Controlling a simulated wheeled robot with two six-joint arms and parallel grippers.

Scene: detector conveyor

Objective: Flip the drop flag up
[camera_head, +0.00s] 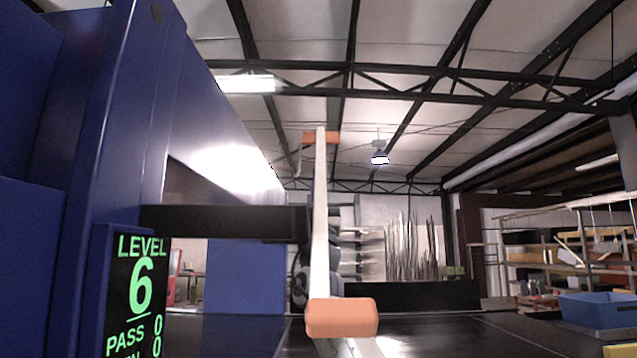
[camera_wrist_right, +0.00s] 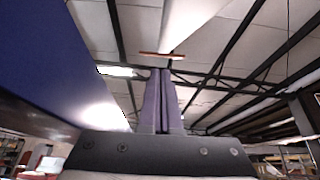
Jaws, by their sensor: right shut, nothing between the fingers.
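The drop flag seems to be the long white bar (camera_head: 320,220) in the head view. It has an orange block (camera_head: 342,318) at its near lower end and an orange piece (camera_head: 321,137) at its upper end. A black bracket (camera_head: 230,222) runs from the blue detector housing (camera_head: 140,110) to the bar. In the right wrist view, my right gripper (camera_wrist_right: 162,72) is shut and empty, its fingers pointing up. Just beyond the fingertips is an orange edge (camera_wrist_right: 162,55) with a white bar (camera_wrist_right: 190,22) above it; I cannot tell whether they touch. My left gripper is not in view.
A display (camera_head: 138,290) on the housing reads LEVEL 6 and PASS. The dark conveyor (camera_head: 480,335) lies below. A blue bin (camera_head: 598,310) and shelves (camera_head: 540,245) stand at the right. The air right of the white bar looks free.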

